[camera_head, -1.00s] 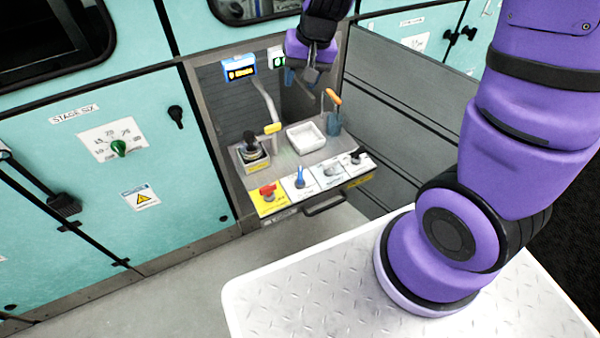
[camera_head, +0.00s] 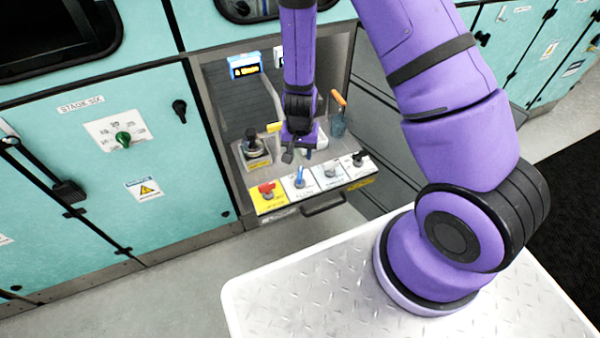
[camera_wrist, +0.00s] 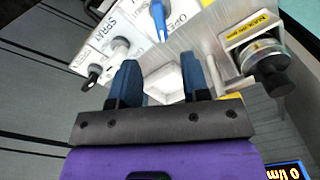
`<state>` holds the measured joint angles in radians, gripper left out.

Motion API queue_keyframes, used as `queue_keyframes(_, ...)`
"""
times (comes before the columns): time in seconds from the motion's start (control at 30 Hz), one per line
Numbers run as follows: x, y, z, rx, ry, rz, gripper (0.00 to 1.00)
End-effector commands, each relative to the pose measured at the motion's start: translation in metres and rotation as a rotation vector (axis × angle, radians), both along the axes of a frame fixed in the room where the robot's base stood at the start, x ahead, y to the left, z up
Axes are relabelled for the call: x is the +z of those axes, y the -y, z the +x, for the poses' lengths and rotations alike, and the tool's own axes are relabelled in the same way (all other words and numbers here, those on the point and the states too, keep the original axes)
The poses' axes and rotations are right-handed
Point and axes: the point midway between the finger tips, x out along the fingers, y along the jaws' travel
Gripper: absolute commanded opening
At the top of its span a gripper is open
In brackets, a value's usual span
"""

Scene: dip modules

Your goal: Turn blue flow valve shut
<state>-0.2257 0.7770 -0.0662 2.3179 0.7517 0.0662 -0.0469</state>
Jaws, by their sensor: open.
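The blue flow valve (camera_head: 300,178) is a small blue handle on a white panel at the front of the module shelf, just right of the red one. In the wrist view the blue handle (camera_wrist: 158,20) shows at the top, beyond the fingertips and apart from them. My gripper (camera_head: 297,154) hangs above the shelf, just behind the row of valves. In the wrist view my gripper (camera_wrist: 162,80) has its two dark blue fingers spread wide with nothing between them. The lower end of the valve is hard to make out.
A red valve (camera_head: 267,189) on a yellow panel is left of the blue one. A white-panel knob (camera_head: 330,170) and a black knob (camera_head: 357,158) are to its right. A black-topped device (camera_head: 252,145) and an orange-handled tool (camera_head: 338,101) stand behind. A drawer handle (camera_head: 323,205) juts below.

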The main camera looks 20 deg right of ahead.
Motion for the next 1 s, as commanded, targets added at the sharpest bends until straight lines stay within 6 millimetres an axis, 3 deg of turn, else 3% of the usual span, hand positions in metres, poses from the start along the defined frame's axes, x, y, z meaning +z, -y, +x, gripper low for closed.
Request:
queue_keyframes(0.6, -0.081, 0.0, -0.001, -0.002, -0.003, 0.002, 0.43)
queue_keyframes(1.0, -0.104, 0.0, 0.0, -0.001, 0.0, 0.001, 0.43)
